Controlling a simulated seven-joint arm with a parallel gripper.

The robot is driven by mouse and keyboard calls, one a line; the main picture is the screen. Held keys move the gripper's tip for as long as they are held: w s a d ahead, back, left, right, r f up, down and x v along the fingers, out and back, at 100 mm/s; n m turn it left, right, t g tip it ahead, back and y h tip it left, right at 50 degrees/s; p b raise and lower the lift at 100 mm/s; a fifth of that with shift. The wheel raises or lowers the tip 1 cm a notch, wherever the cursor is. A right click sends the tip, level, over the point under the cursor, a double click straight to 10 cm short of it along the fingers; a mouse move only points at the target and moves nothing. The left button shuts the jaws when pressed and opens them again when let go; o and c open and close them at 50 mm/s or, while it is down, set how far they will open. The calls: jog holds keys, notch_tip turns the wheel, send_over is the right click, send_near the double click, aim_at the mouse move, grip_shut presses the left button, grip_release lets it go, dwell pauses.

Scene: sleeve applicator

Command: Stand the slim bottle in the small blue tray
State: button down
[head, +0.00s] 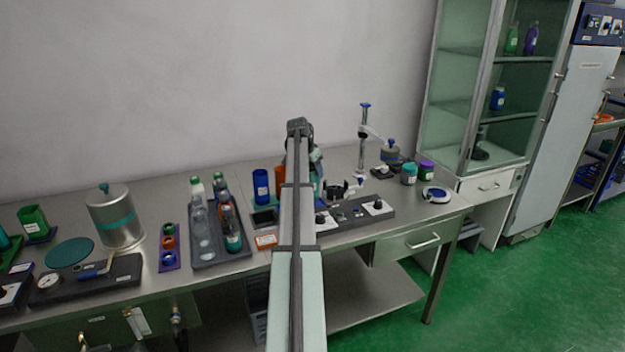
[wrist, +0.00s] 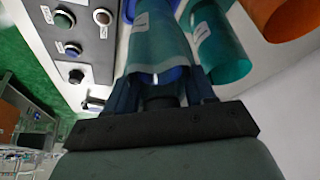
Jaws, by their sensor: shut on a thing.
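In the wrist view my gripper (wrist: 162,88) is shut on a see-through teal cylinder (wrist: 156,45) with a pale label and rim. Blue shows through its near end. It looks like the slim bottle, but I cannot be sure. In the head view my arm hides most of the gripper and what it holds. A blue patch (wrist: 182,8) shows beyond the cylinder in the wrist view; I cannot tell whether it is the small blue tray, or whether the cylinder touches it. The small blue tray is not clearly seen in the head view.
A second teal cylinder (wrist: 220,50) stands close beside the held one, then an orange cylinder (wrist: 280,15). A grey control box (wrist: 75,35) with knobs is on the other side. A blue cylinder (head: 261,186) and a dark tray (head: 207,263) of bottles stand left of my arm.

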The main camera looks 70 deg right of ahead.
aim_at(313, 177)
jog(key=shift+f, duration=1.75)
jog(key=shift+c, duration=2)
grip_release()
jog(key=v, duration=1.2)
jog(key=shift+w, duration=0.1)
